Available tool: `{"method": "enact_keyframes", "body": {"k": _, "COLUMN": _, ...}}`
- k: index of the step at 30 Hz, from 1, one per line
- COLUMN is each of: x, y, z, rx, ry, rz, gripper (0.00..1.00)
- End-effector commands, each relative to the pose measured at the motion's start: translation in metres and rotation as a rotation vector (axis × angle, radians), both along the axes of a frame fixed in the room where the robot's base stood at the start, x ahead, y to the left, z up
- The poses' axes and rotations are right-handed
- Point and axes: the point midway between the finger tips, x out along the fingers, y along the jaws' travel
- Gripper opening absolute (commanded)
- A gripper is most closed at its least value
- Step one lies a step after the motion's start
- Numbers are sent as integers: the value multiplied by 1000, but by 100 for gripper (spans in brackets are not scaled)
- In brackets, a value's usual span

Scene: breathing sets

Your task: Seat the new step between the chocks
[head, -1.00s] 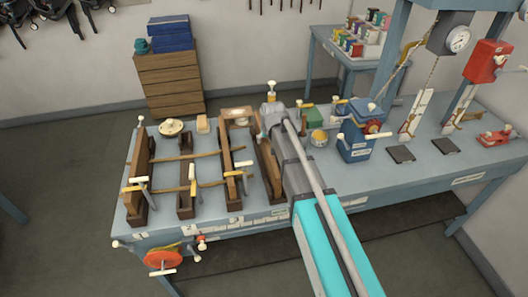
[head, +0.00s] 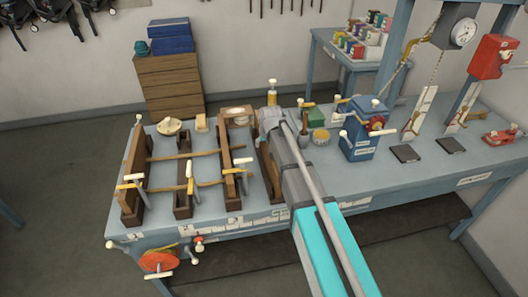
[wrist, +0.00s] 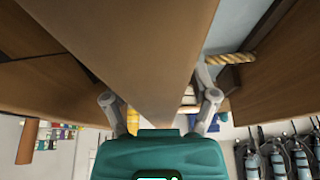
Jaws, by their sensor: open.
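My gripper (head: 269,124) is at the back end of the rightmost wooden holder (head: 271,180), partly hidden by my own arm. In the wrist view its two fingers (wrist: 160,97) are apart, with a large brown wooden board (wrist: 135,45) between them; I cannot tell whether they touch it. This board may be the new step, but I cannot tell for sure. The rope ladder lies on the bench, with ropes (head: 182,155) running across to upright boards at the left (head: 135,160) and centre right (head: 226,168). The holder between them (head: 182,205) shows no tall board.
Behind are a round pale dish (head: 169,126) and a yellow bottle (head: 272,95). A blue machine (head: 360,135) and an open tin (head: 319,138) are to the right. The bench front edge carries a red wheel (head: 158,262).

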Motion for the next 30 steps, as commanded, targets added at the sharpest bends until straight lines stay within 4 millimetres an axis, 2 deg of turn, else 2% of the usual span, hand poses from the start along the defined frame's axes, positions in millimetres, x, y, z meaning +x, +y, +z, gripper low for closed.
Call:
{"method": "enact_keyframes", "body": {"k": 14, "x": 0, "y": -1, "z": 0, "rx": 0, "ry": 0, "rz": -1, "gripper": 76}}
{"method": "enact_keyframes", "body": {"k": 26, "x": 0, "y": -1, "z": 0, "rx": 0, "ry": 0, "rz": -1, "gripper": 3}}
{"method": "enact_keyframes", "body": {"k": 27, "x": 0, "y": -1, "z": 0, "rx": 0, "ry": 0, "rz": -1, "gripper": 0}}
{"method": "enact_keyframes", "body": {"k": 30, "x": 0, "y": -1, "z": 0, "rx": 0, "ry": 0, "rz": -1, "gripper": 0}}
